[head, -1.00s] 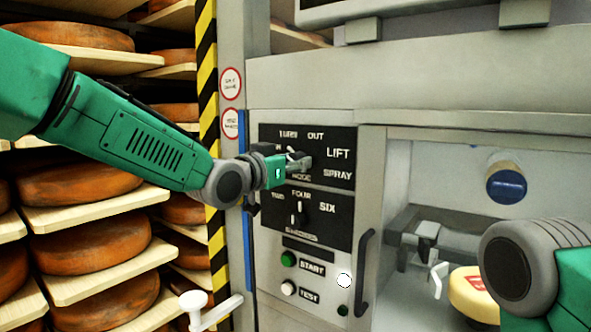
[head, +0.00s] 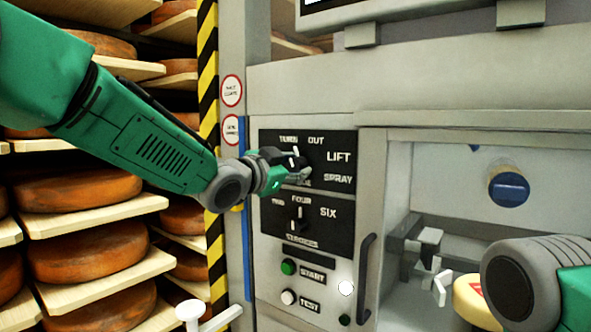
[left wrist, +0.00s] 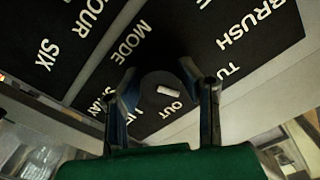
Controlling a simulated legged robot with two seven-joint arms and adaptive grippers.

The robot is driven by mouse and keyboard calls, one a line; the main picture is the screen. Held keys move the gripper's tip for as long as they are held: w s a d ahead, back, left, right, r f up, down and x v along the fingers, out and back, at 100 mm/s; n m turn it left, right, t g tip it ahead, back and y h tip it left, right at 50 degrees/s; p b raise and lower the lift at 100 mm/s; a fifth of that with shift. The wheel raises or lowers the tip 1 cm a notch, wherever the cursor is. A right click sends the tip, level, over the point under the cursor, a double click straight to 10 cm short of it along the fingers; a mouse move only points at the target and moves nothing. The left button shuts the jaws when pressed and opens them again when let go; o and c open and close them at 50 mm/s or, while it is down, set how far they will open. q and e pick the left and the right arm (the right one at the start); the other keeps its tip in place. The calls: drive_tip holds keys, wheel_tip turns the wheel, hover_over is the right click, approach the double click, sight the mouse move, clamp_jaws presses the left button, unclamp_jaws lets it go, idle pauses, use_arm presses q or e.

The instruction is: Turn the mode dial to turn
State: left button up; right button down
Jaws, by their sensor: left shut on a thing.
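The black control panel (head: 340,199) carries the mode dial, ringed by the words TURN, OUT, LIFT and SPRAY; BRUSH is hidden here by my gripper. My left gripper (head: 293,164) is at the dial in the head view. In the left wrist view the round dark dial (left wrist: 155,97) sits between the two fingers of my left gripper (left wrist: 163,98), which is shut on it. The white mark on the dial shows, near OUT in this view; I cannot tell exactly which word it points at. My right gripper is hidden behind my right wrist.
A lower dial (head: 299,214) sits below, with START (head: 289,267) and TEST (head: 288,297) buttons. A black handle (head: 366,275) stands to the right, by an open bay with a blue knob (head: 508,188). Cheese shelves (head: 85,212) fill the left.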

use_arm(q)
drive_tip(key=shift+d+f, duration=0.1)
drive_tip(key=shift+f, duration=0.2)
drive_tip(key=o, duration=1.1)
drive_tip(key=shift+r, duration=0.1)
drive_tip(key=shift+s+r, duration=0.1)
drive_tip(key=shift+s+a, duration=0.2)
drive_tip(key=shift+a, duration=0.05)
drive_tip(key=v, duration=1.1)
drive_tip(key=shift+a, duration=0.1)
